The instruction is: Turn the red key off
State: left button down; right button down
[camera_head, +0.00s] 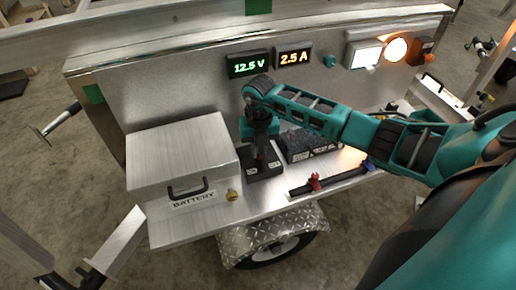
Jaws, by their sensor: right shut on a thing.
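The black switch box (264,170) stands on the trailer's deck, right of the silver battery box. My right gripper (260,147) reaches down onto it from above, with its arm coming in from the right. It is shut on the red key (258,157), of which only a small bit of red shows between the fingers. The gripper hides most of the key, so its turn angle cannot be told. On the panel behind, a green display (248,65) reads 12.5 V and an orange display (293,57) reads 2.5 A. My left gripper is not in view.
The silver battery box (185,150) is close on the left. A dark block (310,145) stands right of the switch box. A black bar with red and blue clips (330,180) lies along the front edge. A white lamp (366,56) and an orange lamp (396,49) are lit.

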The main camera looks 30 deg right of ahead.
jog(key=n+b, duration=0.1)
jog(key=n, duration=0.1)
jog(key=d+n, duration=0.1)
jog(key=n, duration=0.2)
jog(key=shift+n+b, duration=0.3)
jog(key=shift+b, duration=0.1)
jog(key=n, duration=0.1)
jog(key=n+b, duration=0.1)
jog(key=n, duration=0.1)
jog(key=n+b, duration=0.1)
jog(key=n, duration=0.1)
jog(key=shift+w+d, duration=0.1)
jog(key=shift+d, duration=0.2)
jog(key=shift+n, duration=0.3)
jog(key=c, duration=1.1)
grip_release()
notch_tip(320, 180, up, 13)
